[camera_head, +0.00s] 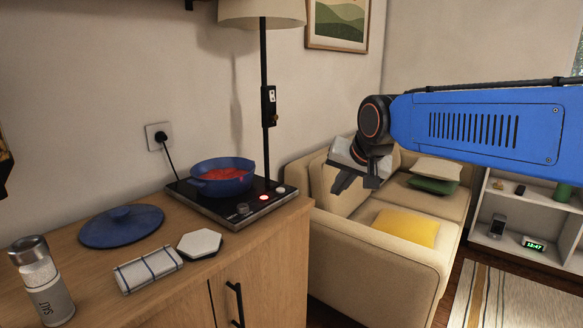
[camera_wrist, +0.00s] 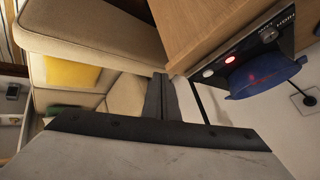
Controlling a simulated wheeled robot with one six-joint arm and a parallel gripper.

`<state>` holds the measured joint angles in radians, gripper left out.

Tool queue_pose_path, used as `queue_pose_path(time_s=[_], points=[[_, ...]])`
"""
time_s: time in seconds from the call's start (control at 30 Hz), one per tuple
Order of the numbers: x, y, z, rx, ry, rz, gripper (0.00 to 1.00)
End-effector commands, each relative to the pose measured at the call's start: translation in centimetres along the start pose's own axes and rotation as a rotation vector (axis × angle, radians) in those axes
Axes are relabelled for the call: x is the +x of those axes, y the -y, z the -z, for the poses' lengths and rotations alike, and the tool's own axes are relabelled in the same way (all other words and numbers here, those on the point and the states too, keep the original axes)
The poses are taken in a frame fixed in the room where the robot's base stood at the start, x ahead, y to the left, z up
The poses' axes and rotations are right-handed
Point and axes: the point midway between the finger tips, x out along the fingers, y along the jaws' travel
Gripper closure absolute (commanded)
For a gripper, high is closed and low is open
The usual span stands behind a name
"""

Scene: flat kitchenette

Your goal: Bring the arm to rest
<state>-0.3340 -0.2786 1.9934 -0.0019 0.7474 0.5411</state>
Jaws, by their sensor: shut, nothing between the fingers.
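My gripper (camera_head: 356,182) is shut and empty. In the head view it hangs in the air at the end of my blue arm, in front of the beige sofa and to the right of the counter. In the wrist view the closed fingers (camera_wrist: 161,98) point toward the gap between the sofa and the counter. Nothing is held, and the gripper touches nothing that I can see.
A blue pot (camera_head: 222,178) with red contents stands on a hob (camera_head: 236,208) with a red light. A blue lid (camera_head: 121,226), folded cloth (camera_head: 148,269), white hexagonal piece (camera_head: 200,244) and salt grinder (camera_head: 42,282) occupy the counter (camera_head: 185,300). The sofa (camera_head: 375,262) holds cushions.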

Motion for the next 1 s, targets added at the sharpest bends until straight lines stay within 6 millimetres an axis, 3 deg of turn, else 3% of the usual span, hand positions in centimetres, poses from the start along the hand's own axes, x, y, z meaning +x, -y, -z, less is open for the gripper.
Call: queue_pose_path(time_s=[0.03,0.2,0.6,0.8,1.0], points=[[-0.9,-2.2,-1.3,-0.012,0.004,-0.019,1.0],[-3.0,-8.7,-6.3,-0.07,0.038,-0.083,1.0],[-6.1,-20.8,-20.6,-0.196,0.145,-0.201,1.0],[-6.4,-24.1,-26.0,-0.237,0.192,-0.229,1.0],[-6.4,-25.0,-27.7,-0.253,0.208,-0.237,1.0]])
